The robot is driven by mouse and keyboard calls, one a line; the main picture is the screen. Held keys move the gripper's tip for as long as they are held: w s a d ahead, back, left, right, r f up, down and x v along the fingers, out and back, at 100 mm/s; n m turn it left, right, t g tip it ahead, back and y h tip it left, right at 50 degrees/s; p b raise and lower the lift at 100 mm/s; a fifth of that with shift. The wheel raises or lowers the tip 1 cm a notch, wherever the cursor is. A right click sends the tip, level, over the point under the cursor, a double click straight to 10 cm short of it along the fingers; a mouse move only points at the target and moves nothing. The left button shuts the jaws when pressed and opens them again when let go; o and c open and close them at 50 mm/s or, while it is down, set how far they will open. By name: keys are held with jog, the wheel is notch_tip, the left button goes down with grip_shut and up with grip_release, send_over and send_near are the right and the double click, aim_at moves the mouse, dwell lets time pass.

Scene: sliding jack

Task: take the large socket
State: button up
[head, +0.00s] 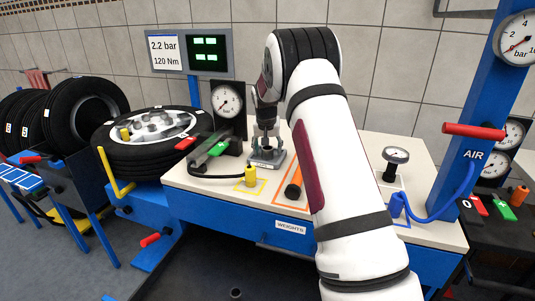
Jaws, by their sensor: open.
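My gripper (266,124) points down over the bench, its dark fingers open. It is directly above a small grey metal holder (276,162) near the back edge of the bench. A dark upright piece, perhaps the large socket (267,146), stands on the holder just below or between the fingertips. It is too small to tell its size or whether the fingers touch it. My white arm covers the bench to the right of the holder.
A black dial gauge (227,102) stands left of my gripper.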

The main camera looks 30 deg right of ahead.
jog(key=shift+f, duration=0.1)
jog(key=c, duration=1.3)
